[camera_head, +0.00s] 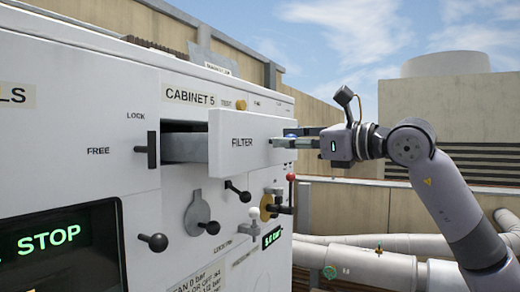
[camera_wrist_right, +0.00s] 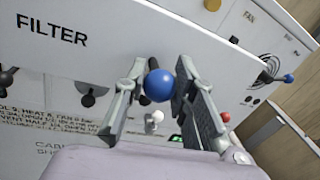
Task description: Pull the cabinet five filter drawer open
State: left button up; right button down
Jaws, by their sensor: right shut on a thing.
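The filter drawer (camera_head: 235,150) of cabinet five is pulled partly out, with its grey side (camera_head: 185,147) showing between the white front and the cabinet face. Its front, marked FILTER, fills the upper left of the right wrist view (camera_wrist_right: 90,40). My right gripper (camera_head: 291,140) is at the drawer front, shut on its blue ball knob (camera_wrist_right: 159,85), which sits between the two fingers in the right wrist view. My left gripper is not in view.
A black LOCK/FREE lever (camera_head: 152,150) stands left of the drawer opening. Below are black-knobbed levers (camera_head: 201,214), a red-knobbed lever (camera_head: 290,193) and a white knob (camera_head: 253,214). Pipes (camera_head: 375,262) run low at the right.

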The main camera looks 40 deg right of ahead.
jog(key=shift+s+d+r+b, duration=0.15)
jog(key=shift+s+d, duration=0.2)
jog(key=shift+s, duration=0.45)
jog(key=shift+s+d+r+b, duration=0.15)
jog(key=shift+s+d, duration=0.2)
jog(key=shift+s, duration=0.4)
jog(key=shift+s+d+b, duration=0.15)
jog(key=shift+s+d, duration=0.2)
jog(key=shift+s, duration=0.45)
jog(key=c, duration=1.7)
grip_release()
jog(key=shift+r, duration=0.1)
jog(key=o, duration=0.4)
jog(key=shift+f, duration=0.2)
jog(key=shift+a, duration=0.1)
